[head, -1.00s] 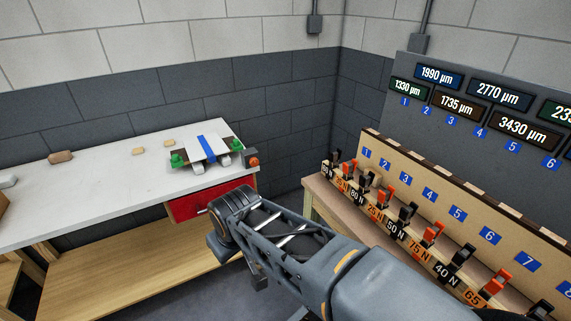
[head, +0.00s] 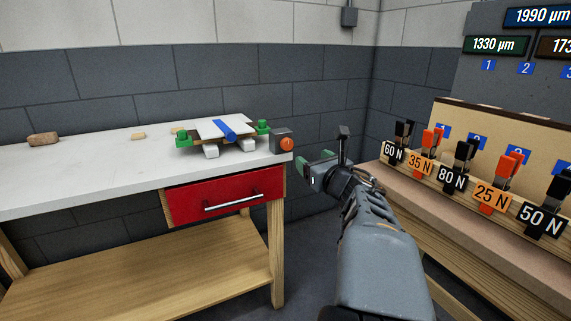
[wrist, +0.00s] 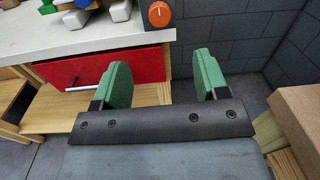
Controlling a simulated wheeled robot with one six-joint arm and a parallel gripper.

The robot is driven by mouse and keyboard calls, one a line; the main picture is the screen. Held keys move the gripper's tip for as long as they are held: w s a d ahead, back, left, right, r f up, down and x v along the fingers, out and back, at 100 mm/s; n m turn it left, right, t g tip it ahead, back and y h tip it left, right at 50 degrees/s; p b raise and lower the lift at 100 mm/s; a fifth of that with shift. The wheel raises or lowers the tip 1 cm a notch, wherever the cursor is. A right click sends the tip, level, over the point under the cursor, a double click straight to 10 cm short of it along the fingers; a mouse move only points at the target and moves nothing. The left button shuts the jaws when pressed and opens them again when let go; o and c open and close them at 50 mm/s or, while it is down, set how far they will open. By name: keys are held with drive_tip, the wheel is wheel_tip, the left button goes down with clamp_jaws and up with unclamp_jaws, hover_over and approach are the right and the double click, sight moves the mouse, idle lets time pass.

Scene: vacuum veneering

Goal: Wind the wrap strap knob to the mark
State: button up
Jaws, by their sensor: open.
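The knob (head: 287,144) is a round orange cap on a dark grey block (head: 277,135) at the right end of the white workbench. It also shows in the wrist view (wrist: 159,14), top centre, above the fingers. A blue strap (head: 224,128) runs over a white panel beside the block. I cannot make out the mark. My gripper (head: 321,165) is to the right of the knob, apart from it. In the wrist view its two green fingers (wrist: 161,82) are spread wide with nothing between them.
The white bench (head: 90,165) has a red drawer (head: 195,203) with a bar handle under its right end. Green clamps (head: 263,127) flank the panel. A second bench on the right holds several labelled clamps (head: 490,196). Open floor lies between the benches.

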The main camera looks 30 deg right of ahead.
sight(288, 145)
drive_tip(key=w, duration=0.4)
drive_tip(key=w+d+n+b, duration=0.1)
drive_tip(key=w, duration=0.4)
drive_tip(key=w+d+f+n+b, duration=0.1)
drive_tip(key=w, duration=0.3)
drive_tip(key=shift+w+d+y, duration=0.1)
drive_tip(key=shift+w+y, duration=0.2)
drive_tip(key=shift+w, duration=0.1)
drive_tip(key=c, duration=0.9)
drive_tip(key=shift+m, duration=0.3)
